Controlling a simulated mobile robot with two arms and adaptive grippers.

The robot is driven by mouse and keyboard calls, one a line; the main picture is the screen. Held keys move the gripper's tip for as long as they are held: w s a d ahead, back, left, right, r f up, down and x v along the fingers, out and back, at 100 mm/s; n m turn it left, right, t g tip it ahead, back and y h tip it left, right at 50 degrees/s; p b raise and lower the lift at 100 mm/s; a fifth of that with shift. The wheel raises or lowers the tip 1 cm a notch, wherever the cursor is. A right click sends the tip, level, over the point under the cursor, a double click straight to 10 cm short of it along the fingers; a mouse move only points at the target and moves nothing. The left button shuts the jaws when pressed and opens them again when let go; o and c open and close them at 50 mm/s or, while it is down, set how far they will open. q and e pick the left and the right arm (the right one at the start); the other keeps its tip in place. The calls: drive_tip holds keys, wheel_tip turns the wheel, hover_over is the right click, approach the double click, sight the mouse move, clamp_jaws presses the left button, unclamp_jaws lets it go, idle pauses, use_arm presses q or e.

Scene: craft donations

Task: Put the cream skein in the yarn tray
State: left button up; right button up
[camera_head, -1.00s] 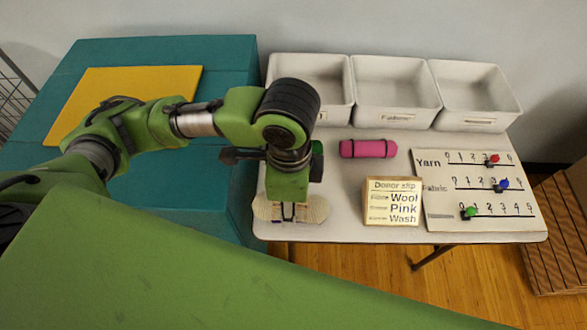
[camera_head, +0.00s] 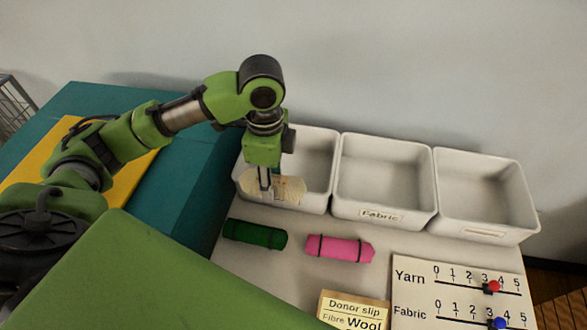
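The cream skein (camera_head: 288,189) is pale and oblong, gripped near its middle. My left gripper (camera_head: 265,186) points down and is shut on it. The skein overlaps the front wall of the leftmost white tray (camera_head: 318,170); I cannot tell how far above or inside that wall it is. This tray's front label is hidden, so its name cannot be read. The middle tray (camera_head: 384,180) is labelled Fabric. The right tray (camera_head: 485,195) has a label too small to read. Both look empty. My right gripper is not in view.
A dark green roll (camera_head: 255,234) and a pink roll (camera_head: 340,248) with black bands lie in front of the trays. A Donor slip block (camera_head: 352,311) and a slider board (camera_head: 460,290) stand nearer. A teal block (camera_head: 185,180) is on the left.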

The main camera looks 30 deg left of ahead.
use_arm(q)
drive_tip(key=w+f, duration=0.2)
drive_tip(key=w, duration=0.1)
drive_tip(key=w+a+f, duration=0.1)
drive_tip(key=w+f, duration=0.2)
drive_tip(key=w+a+f, duration=0.1)
drive_tip(key=w+f, duration=0.1)
drive_tip(key=w, duration=0.2)
drive_tip(key=shift+f, duration=0.35)
drive_tip(key=shift+w+a+f, duration=0.15)
drive_tip(key=shift+w+f, duration=0.2)
drive_tip(key=shift+f, duration=0.1)
wheel_tip(320, 180, down, 2)
drive_tip(key=shift+f+p, duration=0.1)
drive_tip(key=shift+p, duration=0.4)
drive_tip(key=shift+f, duration=0.5)
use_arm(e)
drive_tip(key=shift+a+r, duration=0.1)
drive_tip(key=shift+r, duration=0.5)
use_arm(q)
drive_tip(key=o, duration=0.8)
drive_tip(key=shift+f, duration=0.1)
drive_tip(key=shift+c, duration=0.2)
drive_tip(key=o, duration=0.4)
drive_tip(key=shift+c, duration=0.2)
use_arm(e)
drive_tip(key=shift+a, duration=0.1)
